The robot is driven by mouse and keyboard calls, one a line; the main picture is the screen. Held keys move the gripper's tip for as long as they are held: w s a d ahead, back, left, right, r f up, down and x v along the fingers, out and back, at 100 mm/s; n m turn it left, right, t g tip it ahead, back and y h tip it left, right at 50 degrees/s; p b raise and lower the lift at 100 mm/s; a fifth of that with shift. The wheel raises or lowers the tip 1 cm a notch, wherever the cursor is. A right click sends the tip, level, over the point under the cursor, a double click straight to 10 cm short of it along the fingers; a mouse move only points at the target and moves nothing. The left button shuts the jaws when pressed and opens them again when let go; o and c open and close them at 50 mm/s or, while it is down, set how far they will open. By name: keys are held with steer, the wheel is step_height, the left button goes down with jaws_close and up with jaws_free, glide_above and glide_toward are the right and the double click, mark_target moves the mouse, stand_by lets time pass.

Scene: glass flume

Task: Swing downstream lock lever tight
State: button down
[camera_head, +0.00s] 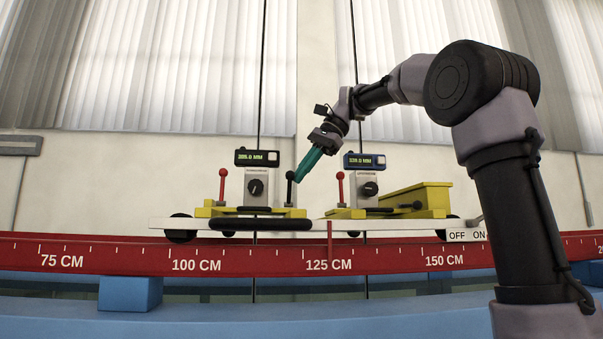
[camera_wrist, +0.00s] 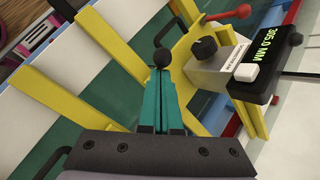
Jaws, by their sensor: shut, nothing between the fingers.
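Two yellow gauge carriages stand on a white rail in the head view, the left one (camera_head: 216,212) and the right one (camera_head: 428,198). The left carriage has an upright red-knobbed lever (camera_head: 223,186) and an upright black-knobbed lever (camera_head: 290,188). The right carriage has an upright red-knobbed lever (camera_head: 340,188) and a low black-knobbed lever (camera_head: 410,206). My gripper (camera_head: 299,178), with teal fingers, is shut and empty beside the left carriage's black knob. In the wrist view the black knob (camera_wrist: 163,56) is just past the fingertips (camera_wrist: 162,78); contact is unclear.
The left display (camera_head: 257,157) and the right display (camera_head: 364,161) sit above dark dials. A red scale beam (camera_head: 90,257) runs along the front above blue framing (camera_head: 60,315). A red-knobbed lever (camera_wrist: 242,11) also shows in the wrist view.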

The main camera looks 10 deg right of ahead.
steer(key=shift+s+f+t, duration=0.1)
steer(key=shift+s+t, duration=0.25)
steer(key=shift+t, duration=0.15)
steer(key=s+f+t, duration=0.1)
steer(key=s+f+n+t, duration=0.1)
steer(key=t, duration=0.1)
steer(key=s+f+n+t, duration=0.1)
steer(key=t, duration=0.1)
steer(key=shift+s+f+y, duration=0.1)
steer(key=shift+s+y, duration=0.2)
steer(key=shift+s+f+n, duration=0.15)
steer(key=shift+s+f, duration=0.1)
steer(key=shift+f, duration=0.55)
steer(key=shift+s+f+n, duration=0.15)
steer(key=shift+s+f, duration=0.05)
steer(key=shift+f, duration=0.7)
steer(key=shift+w+r, duration=0.4)
steer(key=shift+w, duration=0.35)
